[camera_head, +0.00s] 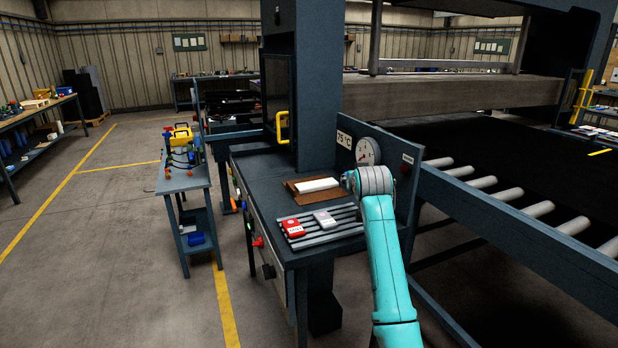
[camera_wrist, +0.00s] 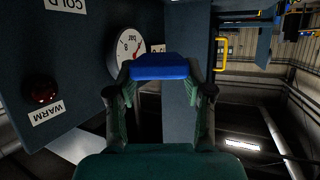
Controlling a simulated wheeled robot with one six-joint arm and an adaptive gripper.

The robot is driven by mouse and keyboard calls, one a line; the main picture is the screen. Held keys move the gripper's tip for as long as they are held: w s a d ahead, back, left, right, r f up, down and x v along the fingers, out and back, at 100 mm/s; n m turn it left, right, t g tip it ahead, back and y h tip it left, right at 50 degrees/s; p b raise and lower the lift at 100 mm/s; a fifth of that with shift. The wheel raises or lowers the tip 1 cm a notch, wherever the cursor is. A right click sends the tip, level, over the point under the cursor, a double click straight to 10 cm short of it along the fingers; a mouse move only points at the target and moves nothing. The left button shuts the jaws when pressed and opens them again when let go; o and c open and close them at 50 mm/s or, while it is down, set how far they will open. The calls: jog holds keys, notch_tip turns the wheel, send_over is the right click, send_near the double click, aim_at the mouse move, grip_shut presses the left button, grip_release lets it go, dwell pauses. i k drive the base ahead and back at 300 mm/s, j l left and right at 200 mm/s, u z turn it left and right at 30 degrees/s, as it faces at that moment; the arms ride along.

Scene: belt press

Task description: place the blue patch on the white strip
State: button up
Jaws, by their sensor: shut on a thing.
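In the head view a white strip (camera_head: 317,185) lies on a brown sheet (camera_head: 299,197) on the dark workbench, left of my wrist. In the wrist view my gripper (camera_wrist: 161,78) is shut on the blue patch (camera_wrist: 160,66), which sits between the two fingertips. In the head view my turquoise arm ends just right of the strip, and my own wrist hides the fingers and the patch. I cannot tell the patch's height above the bench.
A red block (camera_head: 293,228) and a grey-white block (camera_head: 324,219) rest on a slotted rack (camera_head: 336,234) in front of the strip. A panel with a round gauge (camera_head: 368,151) stands close behind my wrist. A roller conveyor (camera_head: 538,209) lies to the right.

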aim_at(317, 183)
jog(key=i+j, duration=0.2)
jog(key=i, duration=0.25)
jog(key=i+j, duration=0.2)
jog(key=i, duration=0.2)
